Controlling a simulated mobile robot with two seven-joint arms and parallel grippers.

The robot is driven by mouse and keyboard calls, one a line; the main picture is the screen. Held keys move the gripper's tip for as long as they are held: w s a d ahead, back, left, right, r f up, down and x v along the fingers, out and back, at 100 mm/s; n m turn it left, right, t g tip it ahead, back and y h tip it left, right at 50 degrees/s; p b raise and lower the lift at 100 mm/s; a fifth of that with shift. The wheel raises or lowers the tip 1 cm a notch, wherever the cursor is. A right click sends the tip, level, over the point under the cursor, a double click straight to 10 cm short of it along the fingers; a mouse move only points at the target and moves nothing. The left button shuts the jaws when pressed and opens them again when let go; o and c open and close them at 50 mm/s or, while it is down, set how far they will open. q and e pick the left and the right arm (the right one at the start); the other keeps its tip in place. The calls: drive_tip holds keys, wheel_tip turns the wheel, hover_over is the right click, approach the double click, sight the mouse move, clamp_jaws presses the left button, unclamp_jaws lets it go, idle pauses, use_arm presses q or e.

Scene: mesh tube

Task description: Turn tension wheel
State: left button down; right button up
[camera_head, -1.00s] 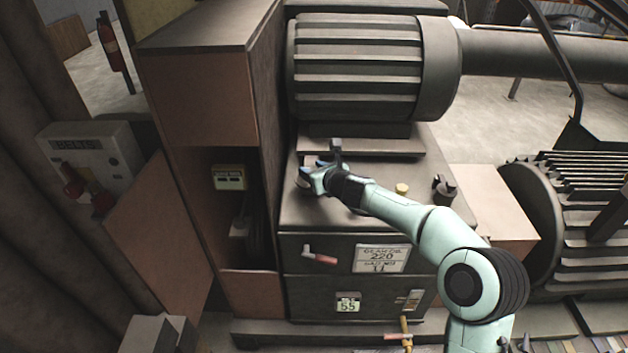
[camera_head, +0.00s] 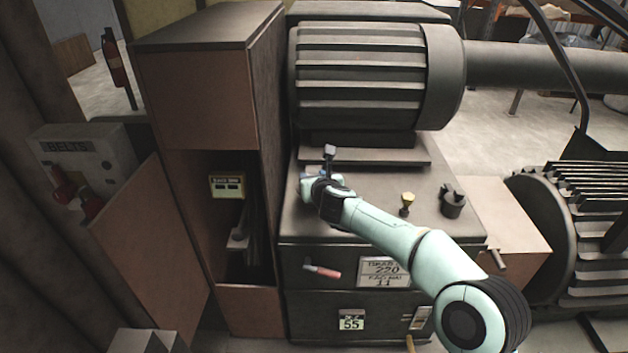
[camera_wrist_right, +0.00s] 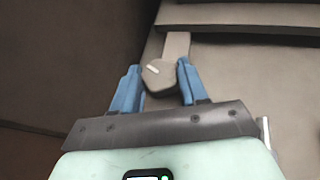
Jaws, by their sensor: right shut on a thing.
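A dark grey knob (camera_wrist_right: 157,78) with a small white mark sits between the blue fingers of my right gripper (camera_wrist_right: 158,72) in the right wrist view. A flat grey bar (camera_wrist_right: 177,45) extends from behind the knob. In the head view my right gripper (camera_head: 310,184) is low over the left part of the machine's top plate, shut on the knob. A small grey upright piece (camera_head: 329,153) stands just behind it. My arm and hand hide most of the knob there. No part is plainly labelled as the tension wheel. My left gripper is out of view.
A big ribbed motor (camera_head: 357,75) stands right behind the plate. A tall cabinet (camera_head: 206,95) rises close on the left. A yellow cap (camera_head: 407,198) and a dark fitting (camera_head: 453,200) stand to the right. A red-handled lever (camera_head: 322,270) is on the front.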

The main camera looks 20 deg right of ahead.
drive_tip(key=o, duration=1.1)
drive_tip(key=shift+c, duration=0.2)
drive_tip(key=shift+s, duration=0.1)
drive_tip(key=v, duration=1.3)
drive_tip(key=shift+r, duration=0.1)
